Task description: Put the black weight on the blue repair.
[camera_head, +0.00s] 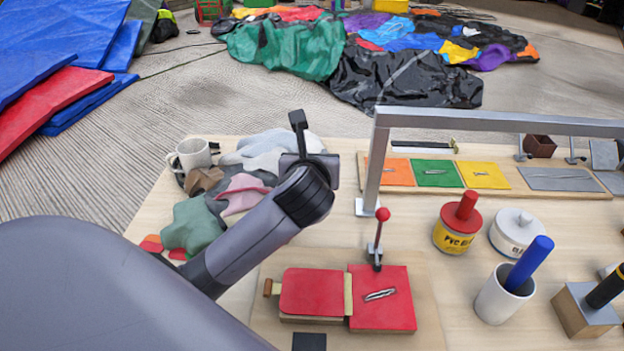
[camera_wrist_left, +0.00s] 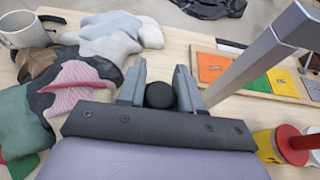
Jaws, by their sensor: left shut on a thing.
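My left gripper (camera_head: 312,148) reaches over the table's far left part, near the heap of cloths. In the left wrist view its two grey fingers (camera_wrist_left: 160,78) are shut on a rounded black thing, which I take as the black weight (camera_wrist_left: 160,95). Only its round top shows; the gripper hides it in the head view. I cannot make out a blue repair on the table. A red repair (camera_head: 383,298) with a light slit lies at the front beside a red flap (camera_head: 311,292). My right gripper is not in view.
A metal frame (camera_head: 375,160) stands at the back, near orange, green and yellow patches (camera_head: 437,173). A red-knobbed lever (camera_head: 380,235) rises behind the red repair. Glue tins (camera_head: 456,232), a cup with a blue stick (camera_head: 500,302) and a mug (camera_head: 190,155) are obstacles.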

